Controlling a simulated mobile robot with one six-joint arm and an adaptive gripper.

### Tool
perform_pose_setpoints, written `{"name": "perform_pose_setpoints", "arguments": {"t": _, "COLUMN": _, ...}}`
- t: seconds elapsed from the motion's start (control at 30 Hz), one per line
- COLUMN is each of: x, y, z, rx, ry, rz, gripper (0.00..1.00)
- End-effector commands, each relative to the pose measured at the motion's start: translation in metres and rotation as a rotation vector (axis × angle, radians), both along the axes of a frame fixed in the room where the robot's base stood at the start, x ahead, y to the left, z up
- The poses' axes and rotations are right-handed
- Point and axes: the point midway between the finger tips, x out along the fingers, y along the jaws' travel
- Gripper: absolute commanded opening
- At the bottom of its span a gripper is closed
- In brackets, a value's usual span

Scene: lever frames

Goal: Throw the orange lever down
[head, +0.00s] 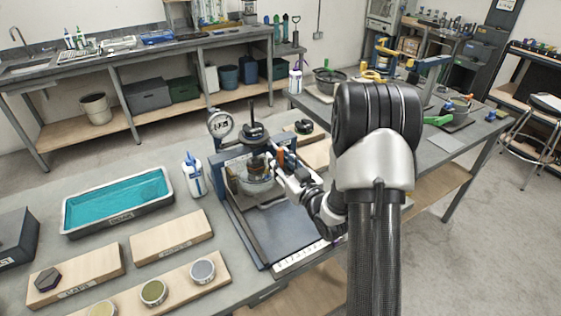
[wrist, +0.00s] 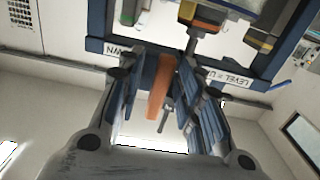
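The orange lever (wrist: 158,86) hangs between the two fingers of my gripper (wrist: 160,72) in the wrist view. The fingers are apart, with a visible gap on the left of the lever and a narrower one on the right; contact cannot be told. In the head view my gripper (head: 283,170) is at the right side of a blue-framed press-like rig (head: 228,183) on the bench. A small orange part (head: 290,141) shows just above the gripper there. My arm hides the rig's right side.
A round gauge (head: 221,124) stands at the rig's back left. In the wrist view, the blue frame with white labels (wrist: 226,77) is close beyond the fingers.

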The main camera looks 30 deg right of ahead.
Motion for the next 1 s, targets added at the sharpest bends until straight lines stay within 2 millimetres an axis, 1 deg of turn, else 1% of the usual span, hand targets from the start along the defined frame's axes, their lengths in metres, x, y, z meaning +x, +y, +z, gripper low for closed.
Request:
{"name": "perform_pose_setpoints", "arguments": {"t": 0.17, "x": -0.006, "y": -0.001, "z": 0.000, "rx": 0.000, "ry": 0.000, "rz": -0.001, "gripper": 0.33}}
{"name": "perform_pose_setpoints", "arguments": {"t": 0.27, "x": -0.020, "y": -0.002, "z": 0.000, "rx": 0.001, "ry": 0.002, "rz": -0.004, "gripper": 0.33}}
{"name": "perform_pose_setpoints", "arguments": {"t": 0.5, "x": -0.071, "y": -0.004, "z": 0.000, "rx": 0.002, "ry": 0.002, "rz": -0.006, "gripper": 0.33}}
{"name": "perform_pose_setpoints", "arguments": {"t": 0.6, "x": -0.091, "y": -0.005, "z": -0.001, "rx": 0.002, "ry": 0.003, "rz": -0.005, "gripper": 0.33}}
{"name": "perform_pose_setpoints", "arguments": {"t": 0.7, "x": -0.106, "y": -0.005, "z": 0.000, "rx": 0.002, "ry": 0.002, "rz": -0.004, "gripper": 0.33}}
{"name": "perform_pose_setpoints", "arguments": {"t": 0.83, "x": -0.117, "y": -0.005, "z": 0.000, "rx": 0.001, "ry": 0.001, "rz": -0.003, "gripper": 0.33}}
{"name": "perform_pose_setpoints", "arguments": {"t": 1.0, "x": -0.120, "y": -0.004, "z": 0.000, "rx": 0.000, "ry": -0.001, "rz": 0.001, "gripper": 0.33}}
